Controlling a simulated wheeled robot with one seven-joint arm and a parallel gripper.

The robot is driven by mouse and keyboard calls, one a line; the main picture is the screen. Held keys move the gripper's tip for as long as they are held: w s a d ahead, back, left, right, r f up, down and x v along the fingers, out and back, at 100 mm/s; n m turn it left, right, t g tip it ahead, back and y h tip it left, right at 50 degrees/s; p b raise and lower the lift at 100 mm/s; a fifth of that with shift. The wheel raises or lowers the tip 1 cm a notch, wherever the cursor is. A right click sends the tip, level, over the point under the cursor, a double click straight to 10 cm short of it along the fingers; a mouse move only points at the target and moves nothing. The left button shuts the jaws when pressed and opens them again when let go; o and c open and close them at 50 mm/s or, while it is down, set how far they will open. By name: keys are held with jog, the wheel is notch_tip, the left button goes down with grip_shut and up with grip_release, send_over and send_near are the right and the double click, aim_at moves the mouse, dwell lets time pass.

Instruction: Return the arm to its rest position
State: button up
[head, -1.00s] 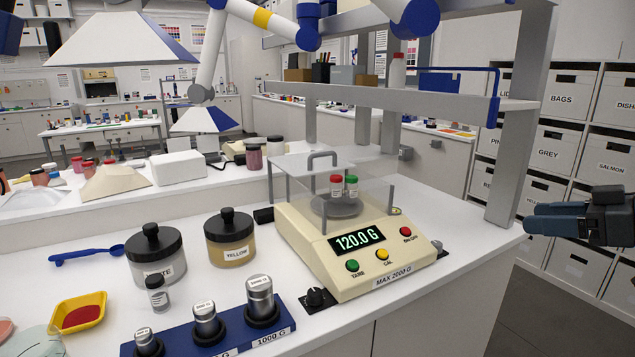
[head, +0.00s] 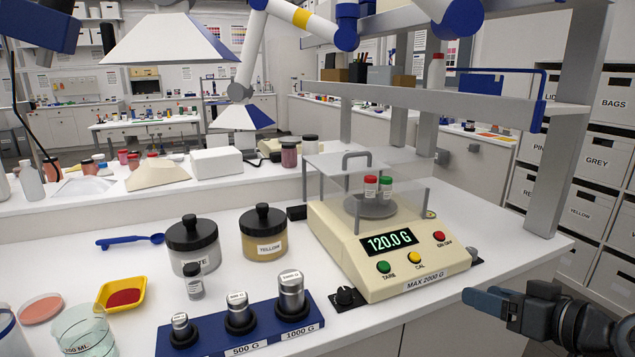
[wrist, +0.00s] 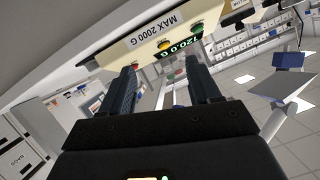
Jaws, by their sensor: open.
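My gripper (head: 492,298) is at the lower right of the head view, in front of the bench edge and to the right of the scale. In the wrist view its two fingers (wrist: 165,84) are apart with nothing between them. The cream scale (head: 390,245) reads 120.0 G, and its front panel (wrist: 165,30) shows beyond the fingertips in the wrist view. A red-capped jar (head: 370,190) and a green-capped jar (head: 386,190) stand on the scale's pan inside the clear cover.
A blue weight block (head: 245,335) holds several metal weights left of the scale. The white jar (head: 192,247) and yellow jar (head: 263,233) stand behind it. A grey shelf post (head: 577,150) rises at the bench's right end. Labelled boxes (head: 600,160) line the right wall.

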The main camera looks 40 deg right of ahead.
jog(key=s+a+f+g+h, duration=0.1)
jog(key=s+a+f, duration=0.1)
jog(key=a+f, duration=0.45)
jog(key=s+a+f, duration=0.3)
jog(key=a+f, duration=0.1)
jog(key=a, duration=0.6)
jog(key=s+a+r+n+t+y, duration=0.1)
jog(key=s+a+r+n, duration=0.1)
jog(key=s+a, duration=0.4)
jog(key=s+a+r+n+t+y, duration=0.1)
jog(key=s+a+r+n+y, duration=0.1)
jog(key=s, duration=0.6)
jog(key=a+r+n, duration=0.1)
jog(key=a+r, duration=0.1)
jog(key=a, duration=0.1)
jog(key=shift+s+a, duration=0.35)
jog(key=shift+o, duration=0.4)
dwell(1.2)
